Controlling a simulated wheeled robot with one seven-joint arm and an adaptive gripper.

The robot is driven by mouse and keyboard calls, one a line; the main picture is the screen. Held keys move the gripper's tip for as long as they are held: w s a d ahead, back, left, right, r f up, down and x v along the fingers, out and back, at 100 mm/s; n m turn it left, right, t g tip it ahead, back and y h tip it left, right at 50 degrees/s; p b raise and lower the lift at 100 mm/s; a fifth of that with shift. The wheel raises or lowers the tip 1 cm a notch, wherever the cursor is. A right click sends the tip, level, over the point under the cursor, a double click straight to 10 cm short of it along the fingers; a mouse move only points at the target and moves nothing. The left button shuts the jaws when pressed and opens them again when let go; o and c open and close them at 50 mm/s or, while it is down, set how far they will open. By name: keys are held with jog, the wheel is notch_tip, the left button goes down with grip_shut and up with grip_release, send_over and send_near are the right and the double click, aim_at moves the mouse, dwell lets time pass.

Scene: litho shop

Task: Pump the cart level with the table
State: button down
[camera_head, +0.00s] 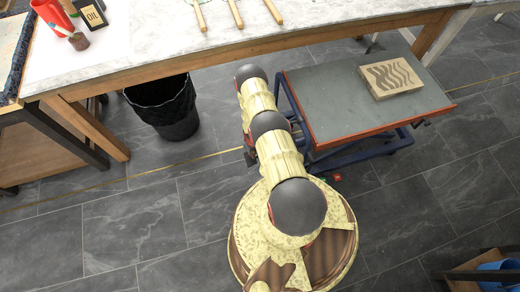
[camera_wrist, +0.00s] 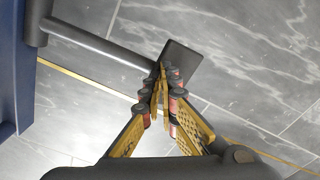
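The cart (camera_head: 330,108) has a grey top with an orange-red edge and a blue frame. It stands against the front of the marble-topped table (camera_head: 150,45), and its top appears lower than the tabletop. A pale block with dark wavy lines (camera_head: 392,78) lies on the cart. In the wrist view, a grey bar (camera_wrist: 95,45) runs from the blue frame to a flat dark pedal (camera_wrist: 180,62). My gripper (camera_wrist: 161,75) points down at the pedal, its fingertips together at the pedal's near left edge. Contact cannot be told. My arm hides the gripper and pedal in the head view.
A black bin (camera_head: 165,108) stands under the table, left of my arm. A wooden box with blue things (camera_head: 490,270) is at bottom right. The tiled floor at left front is clear.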

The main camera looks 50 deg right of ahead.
notch_tip(320, 180, up, 12)
jog(key=p, duration=1)
jog(key=shift+f, duration=0.25)
jog(key=f+b, duration=0.8)
jog(key=b, duration=0.1)
jog(key=shift+s+d+f, duration=0.15)
jog(key=shift+d+f, duration=0.05)
jog(key=shift+f, duration=0.05)
jog(key=shift+s+f+b, duration=0.1)
jog(key=shift+f+b, duration=0.55)
jog(key=shift+f, duration=0.9)
notch_tip(320, 180, up, 12)
jog(key=p, duration=0.8)
jog(key=shift+f, duration=0.15)
jog(key=shift+d, duration=0.1)
